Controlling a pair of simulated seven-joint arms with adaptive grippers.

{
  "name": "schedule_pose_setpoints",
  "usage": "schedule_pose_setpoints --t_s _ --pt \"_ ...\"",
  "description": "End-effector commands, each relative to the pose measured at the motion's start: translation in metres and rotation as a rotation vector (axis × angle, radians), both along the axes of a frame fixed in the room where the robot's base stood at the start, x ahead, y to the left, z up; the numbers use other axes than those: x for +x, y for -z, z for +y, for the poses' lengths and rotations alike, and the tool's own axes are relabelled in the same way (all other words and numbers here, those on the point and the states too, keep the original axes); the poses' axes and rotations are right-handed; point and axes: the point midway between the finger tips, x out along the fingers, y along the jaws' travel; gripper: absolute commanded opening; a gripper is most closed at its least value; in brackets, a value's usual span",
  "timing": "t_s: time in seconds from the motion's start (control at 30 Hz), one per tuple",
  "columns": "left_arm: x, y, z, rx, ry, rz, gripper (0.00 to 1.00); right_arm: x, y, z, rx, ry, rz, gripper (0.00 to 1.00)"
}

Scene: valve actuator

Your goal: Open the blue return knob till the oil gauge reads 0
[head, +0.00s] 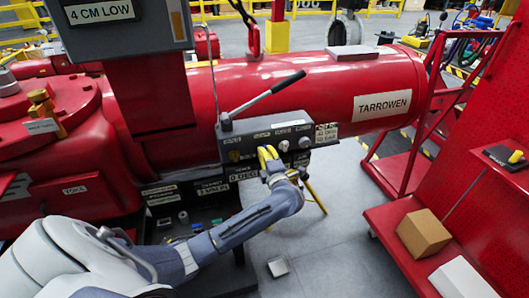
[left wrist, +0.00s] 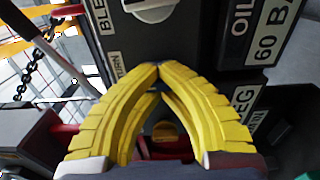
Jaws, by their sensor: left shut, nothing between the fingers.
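My left gripper (head: 266,154) has yellow fingers and is at the front of the dark control box (head: 250,147) on the red cylinder. In the left wrist view its fingertips (left wrist: 158,72) meet in a point, with nothing held between them. A label ending in "TURN" (left wrist: 118,68) is just left of the tips. The blue return knob is mostly hidden behind the fingers; a small dark bluish patch shows there, but I cannot tell whether the tips touch it. My right gripper is out of view.
A grey knob (left wrist: 153,8) is above the fingers and a yellow knob (left wrist: 165,131) shows between them. A long lever (head: 265,97) rises from the box. A display (head: 98,12) reads "4 CM LOW".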

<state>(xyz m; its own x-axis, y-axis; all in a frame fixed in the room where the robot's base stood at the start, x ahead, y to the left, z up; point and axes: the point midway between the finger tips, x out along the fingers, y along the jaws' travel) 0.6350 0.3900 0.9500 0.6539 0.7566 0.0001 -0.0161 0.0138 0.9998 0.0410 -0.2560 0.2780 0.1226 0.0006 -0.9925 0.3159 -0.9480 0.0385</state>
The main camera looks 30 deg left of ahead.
Motion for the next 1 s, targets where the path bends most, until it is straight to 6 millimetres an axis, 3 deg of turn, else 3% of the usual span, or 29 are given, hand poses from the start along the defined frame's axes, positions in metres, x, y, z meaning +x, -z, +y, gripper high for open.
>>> schedule_pose_setpoints --t_s 0.27,1.0 --pt "-0.0004 0.0005 0.0001 -0.103 -0.002 -0.117 0.00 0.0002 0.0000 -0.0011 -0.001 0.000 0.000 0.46" --pt "-0.0004 0.0005 0.0000 -0.559 -0.002 -0.645 0.00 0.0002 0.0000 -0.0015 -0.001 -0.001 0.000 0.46"
